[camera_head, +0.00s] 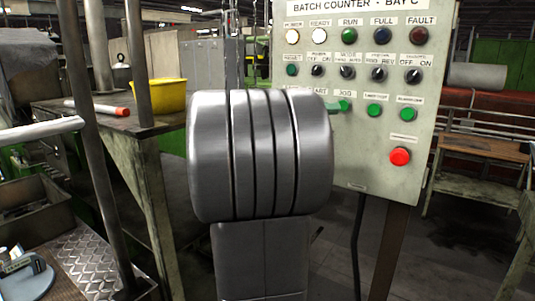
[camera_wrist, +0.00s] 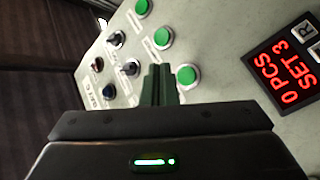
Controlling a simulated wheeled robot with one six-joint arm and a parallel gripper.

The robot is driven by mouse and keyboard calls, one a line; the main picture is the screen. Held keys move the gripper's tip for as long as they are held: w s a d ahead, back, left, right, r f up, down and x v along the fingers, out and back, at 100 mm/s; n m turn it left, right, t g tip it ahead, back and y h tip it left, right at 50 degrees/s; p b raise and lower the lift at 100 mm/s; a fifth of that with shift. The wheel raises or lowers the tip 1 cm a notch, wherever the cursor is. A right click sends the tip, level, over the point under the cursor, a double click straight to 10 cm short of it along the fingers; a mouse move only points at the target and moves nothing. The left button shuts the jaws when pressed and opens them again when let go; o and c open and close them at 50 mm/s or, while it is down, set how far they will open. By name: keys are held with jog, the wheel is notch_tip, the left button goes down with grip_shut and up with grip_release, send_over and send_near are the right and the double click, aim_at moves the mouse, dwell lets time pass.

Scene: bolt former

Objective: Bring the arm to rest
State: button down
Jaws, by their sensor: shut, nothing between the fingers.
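My gripper (camera_wrist: 160,85) shows in the wrist view with its dark green fingers shut together and nothing between them. The fingers point toward the face of the control panel, beside several green buttons; I cannot tell whether they touch it. The panel (camera_head: 350,160), headed "Batch Counter - Bay C", stands at centre right in the head view, and its light face (camera_wrist: 215,30) fills much of the wrist view. A red display (camera_wrist: 287,75) there reads "0 PCS SET 3".
A workbench (camera_head: 130,128) at left carries a yellow bowl (camera_head: 172,95) and an orange-tipped tube (camera_head: 97,109). Metal posts (camera_head: 105,170) and a tread-plate step (camera_head: 95,262) are near at left. A wooden table (camera_head: 480,148) stands at right. The floor right of the panel looks clear.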

jog(key=shift+r+p, duration=0.2)
jog(key=shift+p, duration=0.15)
dwell(0.4)
jog(key=shift+p, duration=0.4)
